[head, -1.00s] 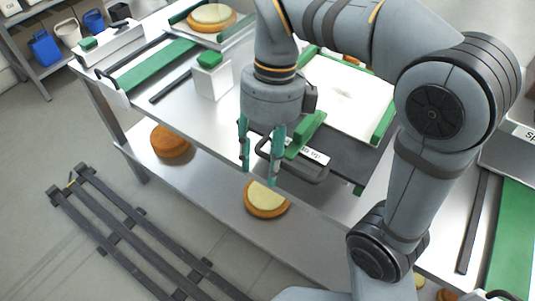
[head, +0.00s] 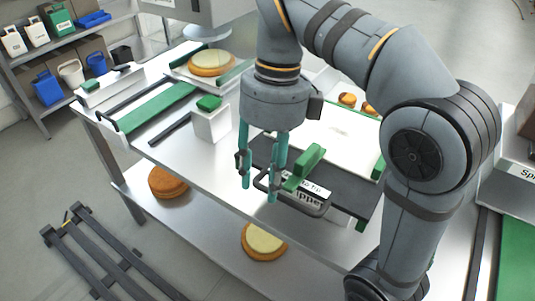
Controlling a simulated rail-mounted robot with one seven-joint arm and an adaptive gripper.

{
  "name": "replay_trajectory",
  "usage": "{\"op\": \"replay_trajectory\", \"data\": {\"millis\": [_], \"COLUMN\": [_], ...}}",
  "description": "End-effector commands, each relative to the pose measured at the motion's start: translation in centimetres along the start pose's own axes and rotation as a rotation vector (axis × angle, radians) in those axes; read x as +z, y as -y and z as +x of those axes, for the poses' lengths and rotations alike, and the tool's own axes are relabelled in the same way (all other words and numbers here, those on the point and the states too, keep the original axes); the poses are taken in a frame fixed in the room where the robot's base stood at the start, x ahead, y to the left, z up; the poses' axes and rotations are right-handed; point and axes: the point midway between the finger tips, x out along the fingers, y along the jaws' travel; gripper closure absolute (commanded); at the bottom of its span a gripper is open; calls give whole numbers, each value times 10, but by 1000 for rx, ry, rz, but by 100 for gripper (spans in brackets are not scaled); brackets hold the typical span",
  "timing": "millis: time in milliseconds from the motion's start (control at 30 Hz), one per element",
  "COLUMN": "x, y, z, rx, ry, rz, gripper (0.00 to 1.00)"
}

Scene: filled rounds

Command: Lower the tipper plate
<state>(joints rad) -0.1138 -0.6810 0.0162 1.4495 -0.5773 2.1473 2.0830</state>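The tipper plate (head: 338,143) is a pale flat plate with green edge pieces, partly hidden behind my arm. A dark panel (head: 345,196) lies along its near side. A green block (head: 304,166), a label reading "to tip" and part of "Tipper" (head: 308,196), and a dark loop handle (head: 316,211) are at this near side. My gripper (head: 259,191) points down with its two teal fingers apart, at the handle's left end. The fingers overlap the handle in the picture; I cannot tell whether they touch it or straddle it.
A white box with a green top (head: 210,122) stands left of my gripper. A filled round (head: 211,63) is at the back. More rounds (head: 264,242) (head: 168,182) lie on the lower shelf. A dark rail frame (head: 95,250) is on the floor at left.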

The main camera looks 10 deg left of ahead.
Motion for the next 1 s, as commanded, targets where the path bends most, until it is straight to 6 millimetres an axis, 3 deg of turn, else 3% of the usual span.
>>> {"op": "replay_trajectory", "data": {"millis": [100,300,800,900,1000], "x": [1,-1,0,0,5], "y": [1,2,1,0,-11], "z": [-20,-40,-50,-52,-66], "rx": [-2,-3,2,2,2], "ry": [3,-6,-2,-3,-7], "rz": [3,0,4,1,-22], "gripper": [63,63,63,68,74]}}
